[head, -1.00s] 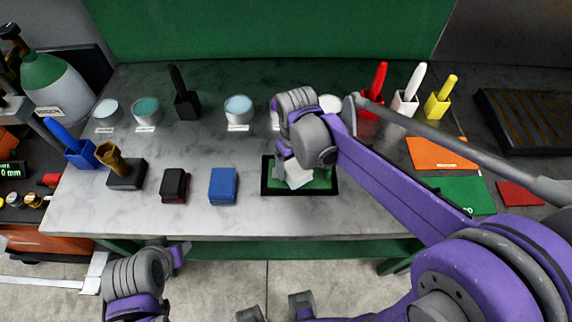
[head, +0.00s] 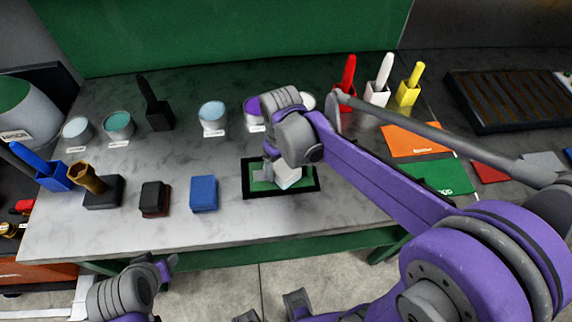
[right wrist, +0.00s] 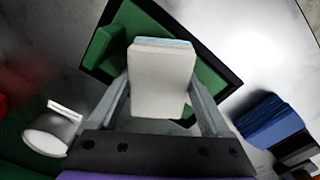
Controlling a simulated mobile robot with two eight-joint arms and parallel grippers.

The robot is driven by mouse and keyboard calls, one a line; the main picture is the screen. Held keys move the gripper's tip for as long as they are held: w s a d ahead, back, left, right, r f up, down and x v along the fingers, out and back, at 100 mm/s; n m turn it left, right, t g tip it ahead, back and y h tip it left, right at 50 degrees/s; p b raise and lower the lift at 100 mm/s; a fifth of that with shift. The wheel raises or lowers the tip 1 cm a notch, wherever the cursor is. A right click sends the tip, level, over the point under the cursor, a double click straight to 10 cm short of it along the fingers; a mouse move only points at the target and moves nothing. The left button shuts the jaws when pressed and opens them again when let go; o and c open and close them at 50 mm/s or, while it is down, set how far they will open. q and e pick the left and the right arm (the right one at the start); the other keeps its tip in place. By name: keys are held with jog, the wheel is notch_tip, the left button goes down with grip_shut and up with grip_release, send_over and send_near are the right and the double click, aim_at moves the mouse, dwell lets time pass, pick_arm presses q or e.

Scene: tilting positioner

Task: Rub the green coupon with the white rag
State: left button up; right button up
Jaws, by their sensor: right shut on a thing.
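The green coupon (head: 262,186) lies in a black-rimmed tray (head: 250,197) at the front middle of the bench. My right gripper (head: 280,168) is over it, shut on the white rag (head: 289,178), a folded white pad. In the right wrist view the rag (right wrist: 160,85) sits between the two fingers, with the green surface (right wrist: 205,75) behind it. The rag covers part of the green; I cannot tell whether they touch. My left gripper (head: 166,268) is low, off the bench's front edge, its jaws unclear.
Blue pads (head: 203,193), a black-and-red block (head: 154,198) and a brush on a dark block (head: 103,192) stand left of the tray. Tins (head: 212,117) line the back. Orange (head: 415,140) and green sheets (head: 442,176) lie right. Bare bench surrounds the tray.

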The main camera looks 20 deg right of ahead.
aim_at(261, 175)
jog(key=shift+w+a+f, duration=0.1)
jog(key=shift+w+a, duration=0.05)
jog(key=shift+a, duration=0.5)
jog(key=shift+w+a, duration=0.15)
jog(key=shift+a, duration=0.45)
jog(key=shift+w+a, duration=0.3)
jog(key=shift+a, duration=0.45)
jog(key=shift+w+a, duration=0.25)
jog(key=shift+a, duration=0.5)
pick_arm(q)
jog(key=shift+f, duration=0.15)
pick_arm(e)
jog(key=shift+r, duration=0.25)
jog(key=shift+r+p, duration=1.65)
jog(key=shift+r, duration=1.3)
pick_arm(q)
jog(key=r, duration=0.1)
jog(key=w+r, duration=0.1)
jog(key=r, duration=0.2)
jog(key=shift+w+r, duration=0.25)
jog(key=shift+w, duration=0.05)
pick_arm(e)
jog(key=shift+f, duration=0.1)
